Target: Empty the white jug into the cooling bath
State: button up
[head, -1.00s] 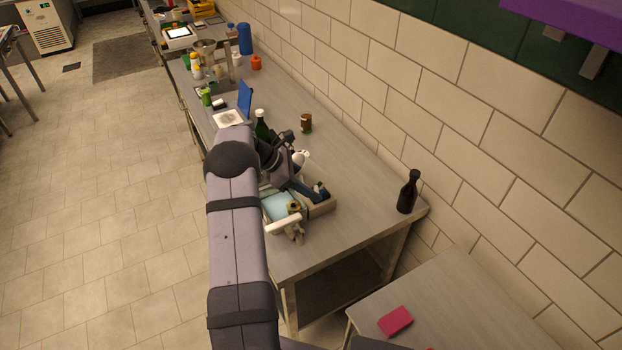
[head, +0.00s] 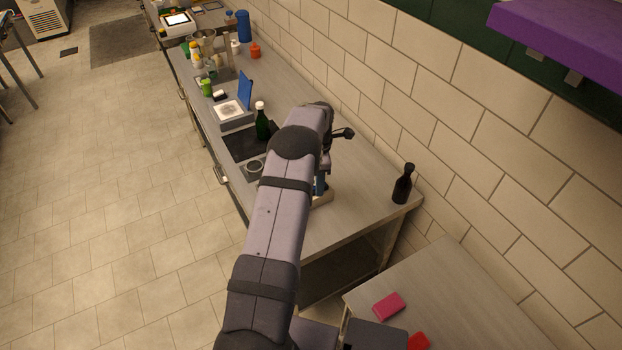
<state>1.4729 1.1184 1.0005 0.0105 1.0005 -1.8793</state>
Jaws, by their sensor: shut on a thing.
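My arm crosses the middle of the head view. A dark part of my gripper (head: 345,133) sticks out to the right of the wrist, above the bench. It is shut, and what it grips is hidden behind the arm. The white jug does not show clearly. A beige box rim (head: 322,198) shows just right of my forearm. It may be the cooling bath, but its inside is hidden. A blue piece (head: 320,184) shows at that box, partly covered by my arm.
A dark bottle (head: 403,184) stands at the bench's right end. The bench (head: 368,190) is clear between box and dark bottle. A pink block (head: 389,306) lies on the lower table.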

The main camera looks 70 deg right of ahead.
jog(key=shift+w+r, duration=0.1)
jog(key=s+d+r, duration=0.2)
jog(key=s+r, duration=0.2)
jog(key=s, duration=0.1)
jog(key=shift+s, duration=0.35)
dwell(0.3)
jog(key=shift+d, duration=0.1)
dwell(0.3)
